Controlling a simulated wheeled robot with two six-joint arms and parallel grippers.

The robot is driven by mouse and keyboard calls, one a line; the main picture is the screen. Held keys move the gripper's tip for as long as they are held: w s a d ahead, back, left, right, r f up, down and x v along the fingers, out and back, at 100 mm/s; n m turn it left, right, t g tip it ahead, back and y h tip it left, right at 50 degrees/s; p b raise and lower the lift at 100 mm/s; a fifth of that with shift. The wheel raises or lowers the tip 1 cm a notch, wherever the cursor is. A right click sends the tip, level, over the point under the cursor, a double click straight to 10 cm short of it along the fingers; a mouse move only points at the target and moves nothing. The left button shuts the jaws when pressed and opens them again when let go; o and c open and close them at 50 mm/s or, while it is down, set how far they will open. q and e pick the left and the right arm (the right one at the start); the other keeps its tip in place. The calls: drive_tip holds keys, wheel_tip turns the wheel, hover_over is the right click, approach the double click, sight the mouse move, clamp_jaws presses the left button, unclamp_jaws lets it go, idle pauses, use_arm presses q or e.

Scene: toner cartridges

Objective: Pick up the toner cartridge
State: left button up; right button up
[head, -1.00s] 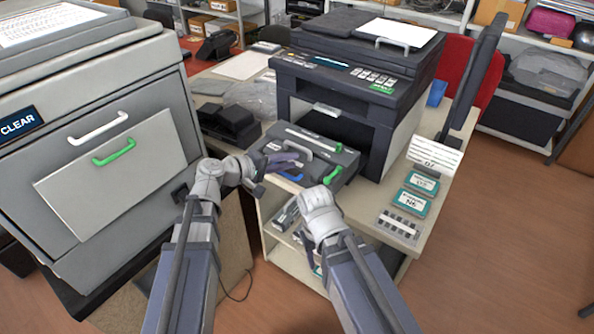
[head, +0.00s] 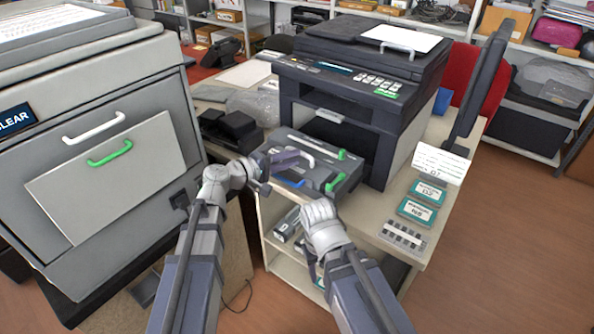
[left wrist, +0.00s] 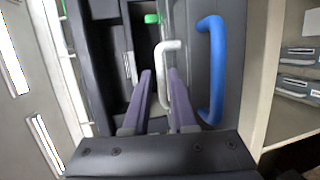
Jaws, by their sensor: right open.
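A dark grey cartridge unit (head: 318,172) lies in front of the open bay of the black printer (head: 360,85). My left gripper (head: 292,157) reaches over the unit from the left. In the left wrist view its two purple fingers (left wrist: 160,85) are apart, with the white handle between them; whether they touch it is unclear. My right gripper (head: 320,207) is in front of the unit, near the table edge, its fingers mostly hidden behind the wrist.
A large grey cabinet (head: 100,150) with white and green handles stands at the left. Boxes with teal labels (head: 417,211) and a white card (head: 440,162) sit at the table's right side. Shelves below the table (head: 287,222) hold more cartridges. Floor at the right is clear.

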sight(302, 155)
use_arm(q)
drive_tip(key=b+x, duration=0.1)
drive_tip(key=x, duration=0.4)
drive_tip(key=shift+c, duration=0.4)
clamp_jaws()
idle(0.9)
